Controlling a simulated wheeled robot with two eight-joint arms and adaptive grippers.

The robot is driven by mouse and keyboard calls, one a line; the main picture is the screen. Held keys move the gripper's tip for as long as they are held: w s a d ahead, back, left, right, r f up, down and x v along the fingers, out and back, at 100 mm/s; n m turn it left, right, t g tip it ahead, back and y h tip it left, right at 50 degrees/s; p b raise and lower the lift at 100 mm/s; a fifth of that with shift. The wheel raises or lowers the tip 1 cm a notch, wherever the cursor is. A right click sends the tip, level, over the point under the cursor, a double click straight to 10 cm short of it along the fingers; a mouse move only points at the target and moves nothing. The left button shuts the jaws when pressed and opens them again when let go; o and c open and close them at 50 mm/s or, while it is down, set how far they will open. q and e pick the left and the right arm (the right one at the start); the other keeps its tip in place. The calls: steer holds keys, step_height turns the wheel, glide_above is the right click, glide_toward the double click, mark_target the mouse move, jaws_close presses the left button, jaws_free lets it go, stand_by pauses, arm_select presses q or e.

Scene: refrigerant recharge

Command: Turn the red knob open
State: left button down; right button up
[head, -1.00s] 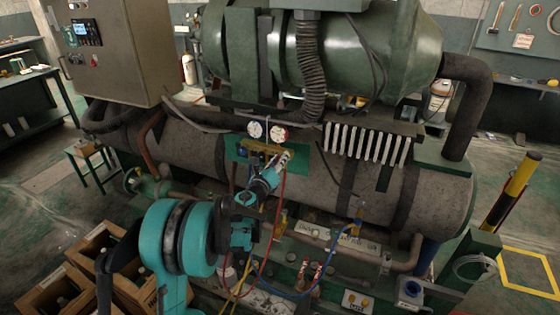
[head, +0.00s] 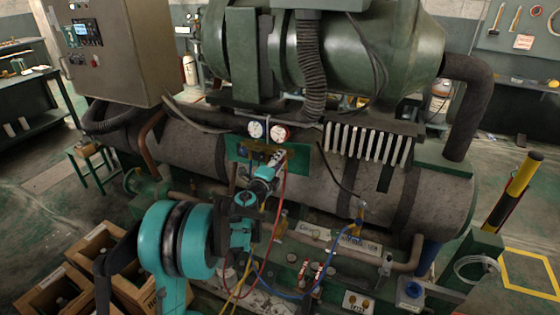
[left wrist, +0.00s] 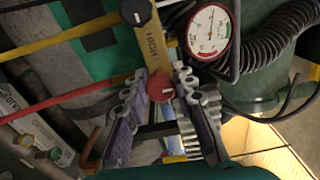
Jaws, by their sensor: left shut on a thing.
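The red knob (left wrist: 160,86) sits on the yellow manifold bar marked HIGH (left wrist: 156,40) in the left wrist view. My left gripper (left wrist: 162,84) has a finger on each side of the knob and is shut on it. A white mark shows on the knob's face. In the head view my left gripper (head: 277,158) is at the right end of the manifold, below the red-rimmed gauge (head: 280,133), and hides the knob. My right gripper is not in view.
The white-faced gauge (head: 256,130) hangs beside the red one. Red, yellow and blue (head: 300,296) hoses hang below the manifold, close to my left arm. A black coiled cable (left wrist: 262,70) passes near the gripper. Wooden crates (head: 92,245) stand at lower left.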

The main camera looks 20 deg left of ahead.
arm_select(q)
steer(key=shift+n, duration=1.3)
steer(key=c, duration=1.2)
jaws_free()
steer(key=s, duration=1.2)
steer(key=shift+a, duration=0.45)
